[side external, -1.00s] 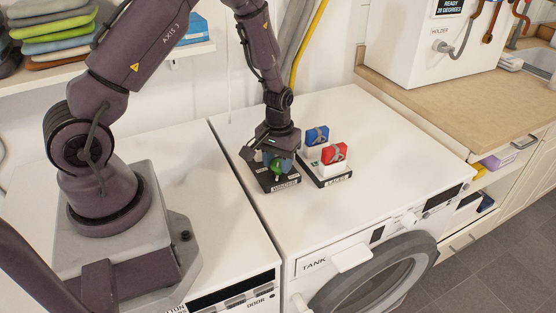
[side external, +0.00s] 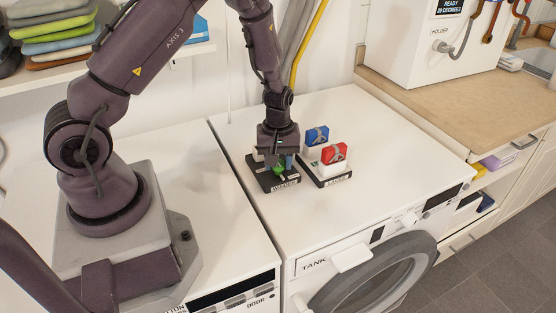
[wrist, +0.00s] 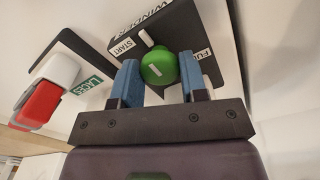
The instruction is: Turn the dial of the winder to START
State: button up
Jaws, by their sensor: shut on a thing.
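The winder (side external: 264,178) is a dark box on the white machine top. Its green dial (wrist: 160,67) shows between my two blue fingertips in the wrist view. My gripper (wrist: 161,80) is shut on the dial; in the side view my gripper (side external: 279,163) is over the winder, with a bit of green below it. A START label (wrist: 123,47) lies left of the dial in the wrist view. Another label, partly cut off by a finger and reading "FU", lies to its right. A white bar (wrist: 146,38) stands out between the dial and the START side. The dial face has a small pale mark.
Close to the right of the winder is a dark LACES base (side external: 322,179) with a blue block (side external: 317,136) and a red block (side external: 334,153) on white supports. The machine top (side external: 390,150) is clear to the right. A wooden counter (side external: 450,90) lies beyond.

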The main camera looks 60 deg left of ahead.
dwell(0.3)
jog(key=o, duration=0.9)
notch_tip(320, 180, up, 13)
jog(key=s+d+r+m+t, duration=0.2)
jog(key=s+d+r+m, duration=0.1)
jog(key=s+r+m, duration=0.1)
jog(key=s+d+r+m+t, duration=0.1)
jog(key=s+d+r+m, duration=0.3)
jog(key=r, duration=0.4)
jog(key=s+d+r+m+t, duration=0.2)
jog(key=s+d+r+m, duration=0.2)
jog(key=s+r+m, duration=0.1)
jog(key=shift+s+r+m+t, duration=0.15)
jog(key=shift+s+r, duration=0.1)
jog(key=shift+s, duration=0.35)
jog(key=shift+s+r+m+t, duration=0.15)
jog(key=shift+s+r, duration=0.1)
jog(key=shift+s, duration=0.35)
